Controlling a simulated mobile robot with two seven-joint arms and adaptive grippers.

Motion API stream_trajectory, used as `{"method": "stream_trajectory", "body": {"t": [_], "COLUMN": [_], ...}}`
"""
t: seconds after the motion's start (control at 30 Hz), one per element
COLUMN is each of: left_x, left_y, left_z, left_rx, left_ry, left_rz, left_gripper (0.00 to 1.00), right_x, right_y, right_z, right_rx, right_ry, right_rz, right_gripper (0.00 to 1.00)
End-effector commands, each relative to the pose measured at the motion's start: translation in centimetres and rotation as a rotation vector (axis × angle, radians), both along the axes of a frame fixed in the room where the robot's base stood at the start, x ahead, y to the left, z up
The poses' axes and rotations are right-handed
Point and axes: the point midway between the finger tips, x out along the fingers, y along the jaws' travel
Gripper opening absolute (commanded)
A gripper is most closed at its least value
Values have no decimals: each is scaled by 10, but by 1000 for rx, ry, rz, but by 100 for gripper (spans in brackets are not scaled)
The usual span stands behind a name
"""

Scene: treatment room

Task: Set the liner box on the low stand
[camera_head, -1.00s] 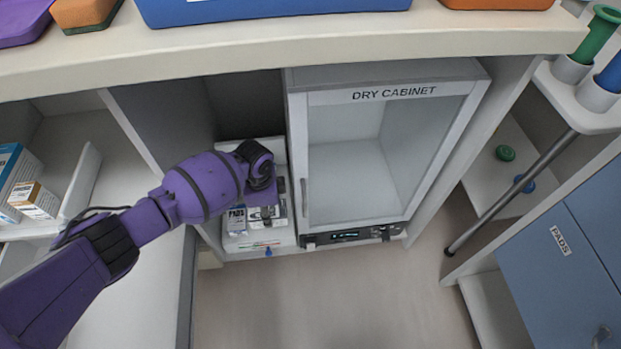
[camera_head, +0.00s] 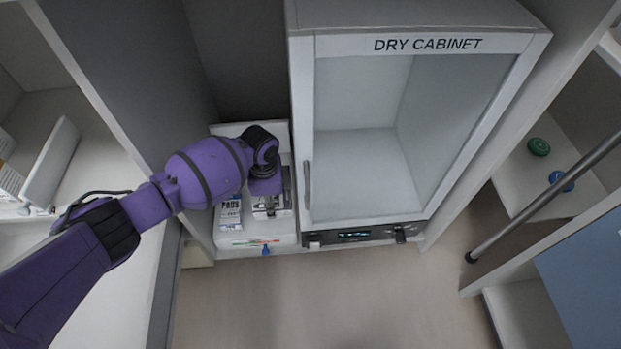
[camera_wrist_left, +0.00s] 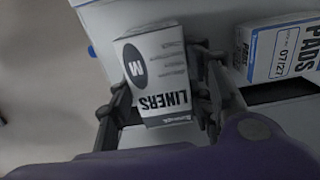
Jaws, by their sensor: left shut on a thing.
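The liner box (camera_wrist_left: 160,72) is a small white and grey carton marked LINERS and M in the left wrist view. My left gripper (camera_wrist_left: 163,98) is shut on it, one finger on each side. In the head view the gripper (camera_head: 270,202) points down over the low white stand (camera_head: 285,238), left of the dry cabinet; the liner box (camera_head: 284,203) shows partly beneath it. I cannot tell whether the box touches the stand. A PADS box (camera_head: 230,212) stands on the stand to its left; it also shows in the left wrist view (camera_wrist_left: 284,50). My right gripper is out of view.
The dry cabinet (camera_head: 308,120), with a clear-fronted door and a handle, stands close to the right of the stand. A grey partition (camera_head: 130,75) rises on the left. A blue knob (camera_head: 266,250) sits at the stand's front. The floor (camera_head: 330,300) in front is clear.

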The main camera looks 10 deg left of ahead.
Motion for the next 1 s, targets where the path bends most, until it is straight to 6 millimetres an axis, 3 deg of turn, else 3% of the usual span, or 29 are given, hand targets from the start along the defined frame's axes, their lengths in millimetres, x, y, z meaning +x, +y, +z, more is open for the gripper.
{"method": "stream_trajectory", "body": {"t": [0.37, 0.4, 0.53, 1.0], "left_x": [0, 0, -1, -1], "left_y": [0, 0, 0, 1], "left_z": [-3, -5, -4, 2], "left_rx": [-1, -1, 0, 1], "left_ry": [0, 0, 0, 0], "left_rz": [1, 1, 1, 0], "left_gripper": [14, 48, 65, 65], "right_x": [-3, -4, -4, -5], "right_y": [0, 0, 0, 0], "right_z": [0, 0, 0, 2], "right_rx": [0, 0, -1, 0], "right_ry": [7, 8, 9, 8], "right_rz": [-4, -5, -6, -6], "right_gripper": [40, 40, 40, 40]}}
